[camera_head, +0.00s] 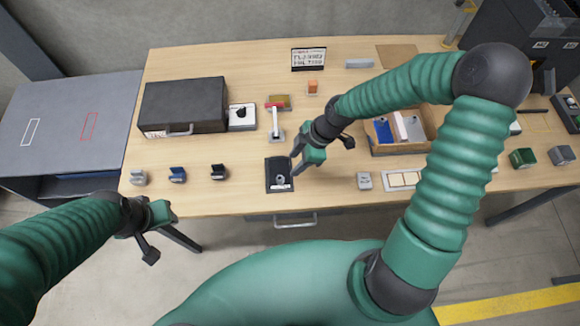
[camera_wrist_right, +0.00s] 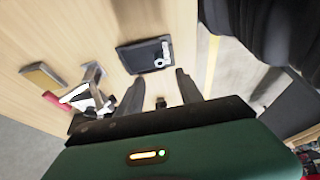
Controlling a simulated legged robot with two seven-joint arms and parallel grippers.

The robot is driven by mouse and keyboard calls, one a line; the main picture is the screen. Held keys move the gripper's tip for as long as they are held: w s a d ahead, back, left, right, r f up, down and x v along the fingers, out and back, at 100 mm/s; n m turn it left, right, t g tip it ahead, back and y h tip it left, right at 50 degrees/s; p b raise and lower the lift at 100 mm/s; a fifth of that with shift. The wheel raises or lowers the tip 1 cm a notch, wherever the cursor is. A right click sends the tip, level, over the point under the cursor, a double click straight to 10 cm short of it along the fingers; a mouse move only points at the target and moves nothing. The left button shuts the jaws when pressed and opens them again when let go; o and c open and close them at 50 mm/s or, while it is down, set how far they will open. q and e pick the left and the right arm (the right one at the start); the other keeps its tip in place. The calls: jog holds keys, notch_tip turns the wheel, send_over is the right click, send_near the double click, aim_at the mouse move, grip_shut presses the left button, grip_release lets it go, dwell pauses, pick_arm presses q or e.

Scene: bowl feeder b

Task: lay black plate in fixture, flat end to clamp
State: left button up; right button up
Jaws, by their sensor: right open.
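A flat dark rectangle (camera_head: 271,180) with a raised rim lies near the table's front edge; I cannot tell whether it is the black plate or a tray. A small grey ringed part lies on it, and it also shows in the right wrist view (camera_wrist_right: 138,57). A fixture with a red-handled clamp (camera_head: 276,128) stands behind it; in the right wrist view it is at left (camera_wrist_right: 92,78). My right gripper (camera_head: 297,161) is open and empty, just right of the dark rectangle, its fingers pointing towards it. My left gripper (camera_head: 150,242) hangs off the table's front; its jaws are unclear.
A black case (camera_head: 184,104) stands at back left, with a white block with a black knob (camera_head: 242,117) beside it. Several small clamps (camera_head: 177,174) line the front left. A wooden bin (camera_head: 425,118) with parts is at right, behind a pale tray (camera_head: 404,180).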

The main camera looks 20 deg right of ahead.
jog(key=s+d+r+m+t+h, duration=0.1)
jog(key=s+r+m+h, duration=0.3)
jog(key=s+r+m, duration=0.4)
jog(key=d+r+m, duration=0.1)
jog(key=m, duration=0.5)
jog(key=shift+d+m, duration=0.25)
jog(key=shift+m, duration=0.15)
jog(key=shift+d, duration=0.2)
